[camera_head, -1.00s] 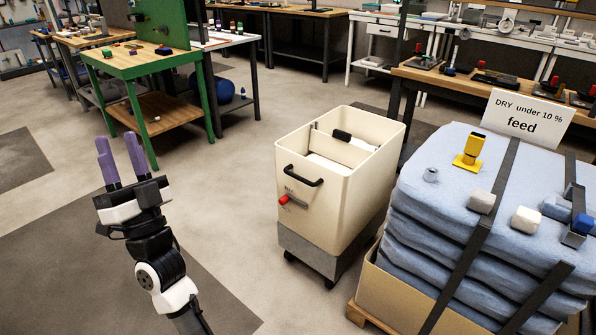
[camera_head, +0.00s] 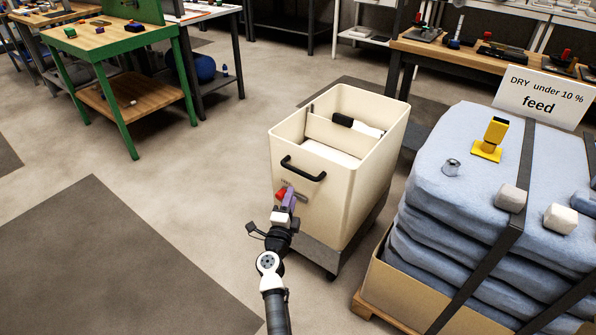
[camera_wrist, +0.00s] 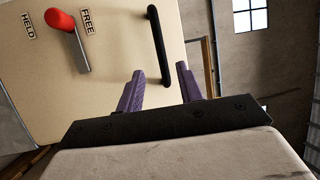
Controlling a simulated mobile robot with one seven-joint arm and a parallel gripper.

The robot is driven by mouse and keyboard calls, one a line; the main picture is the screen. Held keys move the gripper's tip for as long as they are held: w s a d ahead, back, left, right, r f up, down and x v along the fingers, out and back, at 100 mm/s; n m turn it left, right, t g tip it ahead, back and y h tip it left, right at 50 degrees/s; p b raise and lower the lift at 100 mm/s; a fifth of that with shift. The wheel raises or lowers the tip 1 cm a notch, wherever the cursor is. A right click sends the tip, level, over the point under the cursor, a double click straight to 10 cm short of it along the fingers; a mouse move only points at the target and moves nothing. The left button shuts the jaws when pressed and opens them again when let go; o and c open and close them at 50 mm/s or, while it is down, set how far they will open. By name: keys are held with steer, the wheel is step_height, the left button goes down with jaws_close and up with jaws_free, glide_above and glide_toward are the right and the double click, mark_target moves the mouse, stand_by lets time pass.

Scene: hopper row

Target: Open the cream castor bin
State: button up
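The cream castor bin (camera_head: 335,205) stands upright on a grey wheeled base. Its top is open, with a divider inside. A black bar handle (camera_head: 303,168) is on its front face, and a red-knobbed lever (camera_head: 281,194) sits below. In the wrist view the red knob (camera_wrist: 60,19) lies between the labels HELD (camera_wrist: 28,25) and FREE (camera_wrist: 87,21). My gripper (camera_head: 290,193) is in front of this face, beside the lever and below the handle. Its purple fingers (camera_wrist: 159,69) are open, with the handle (camera_wrist: 157,45) seen in the gap beyond them. I cannot tell about contact.
A pallet box of stacked blue sacks (camera_head: 455,225) stands close to the bin's right, with a feed sign (camera_head: 541,98) and small objects on top. A green bench (camera_head: 115,50) is at the back left. The floor left of the bin is clear.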

mark_target(298, 170)
steer(key=b+x, duration=0.2)
steer(key=x, duration=0.9)
steer(key=shift+r, duration=0.1)
jaws_close()
